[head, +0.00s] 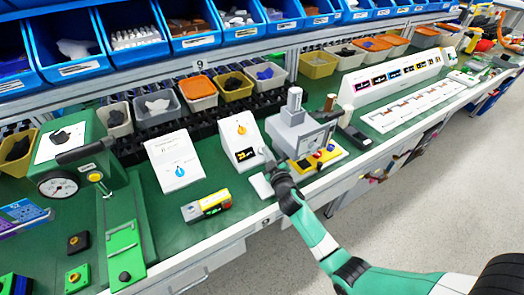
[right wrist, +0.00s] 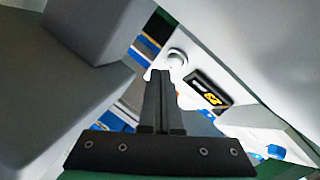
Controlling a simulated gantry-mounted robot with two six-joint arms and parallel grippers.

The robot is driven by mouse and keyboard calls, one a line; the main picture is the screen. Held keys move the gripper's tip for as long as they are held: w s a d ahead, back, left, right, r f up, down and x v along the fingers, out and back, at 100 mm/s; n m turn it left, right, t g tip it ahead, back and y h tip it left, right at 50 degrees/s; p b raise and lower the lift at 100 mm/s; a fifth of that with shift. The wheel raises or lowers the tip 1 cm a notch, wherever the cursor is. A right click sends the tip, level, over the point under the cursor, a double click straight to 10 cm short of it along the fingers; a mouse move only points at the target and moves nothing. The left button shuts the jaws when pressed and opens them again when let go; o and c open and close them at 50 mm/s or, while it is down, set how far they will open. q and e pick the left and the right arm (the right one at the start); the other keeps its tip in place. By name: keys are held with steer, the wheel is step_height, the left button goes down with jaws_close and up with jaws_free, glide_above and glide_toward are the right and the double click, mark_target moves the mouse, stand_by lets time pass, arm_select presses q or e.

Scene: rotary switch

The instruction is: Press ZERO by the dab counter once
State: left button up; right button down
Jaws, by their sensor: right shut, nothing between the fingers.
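The white counter box (head: 236,138) with an orange drop mark stands on the green bench, left of a grey machine. Its dark display (head: 245,155) has yellow-orange digits and also shows in the right wrist view (right wrist: 207,89). A pale round button (right wrist: 177,57) sits beside the display there; its label cannot be read. My right gripper (head: 265,157) is at the box's front right corner. In the right wrist view its closed, empty fingers (right wrist: 161,74) end close to the button; I cannot tell whether they touch it. My left gripper is not in view.
The grey machine (head: 300,132) on a yellow base stands close right of the gripper. A white block (head: 261,186) lies at its left. Parts bins line the back.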

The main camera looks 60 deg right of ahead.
stand_by(0.8)
steer(key=shift+w+f+b, duration=0.1)
steer(key=shift+f+b, duration=0.3)
steer(key=shift+b, duration=0.15)
steer(key=shift+f, duration=0.1)
